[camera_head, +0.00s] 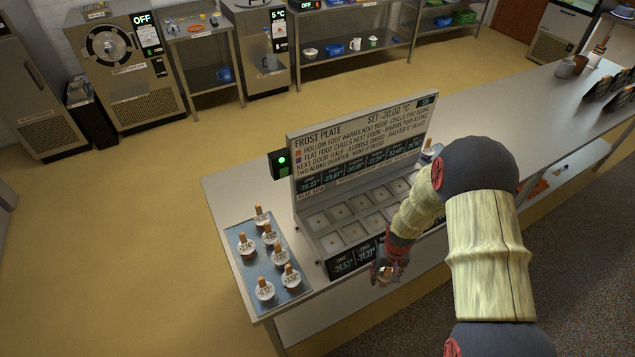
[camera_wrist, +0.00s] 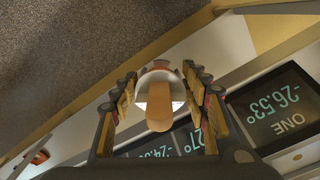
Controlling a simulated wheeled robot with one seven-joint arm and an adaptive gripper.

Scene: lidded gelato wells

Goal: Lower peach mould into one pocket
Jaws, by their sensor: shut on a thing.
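My gripper (camera_head: 388,268) is low in front of the frost plate (camera_head: 312,222), just off its front display strip. In the wrist view my gripper (camera_wrist: 158,105) is shut on a mould with a peach-orange handle (camera_wrist: 159,108) and a pale body partly hidden behind the handle. The held mould hangs outside the plate's front edge, not over a pocket. The frost plate has two rows of square pockets (camera_head: 333,242); the left ones look empty, and my arm hides the right end.
A blue-grey tray (camera_head: 240,233) at left holds several white moulds with orange handles. A sign panel (camera_head: 362,140) stands behind the pockets. Another small orange-topped item (camera_head: 427,153) stands near the panel's right end.

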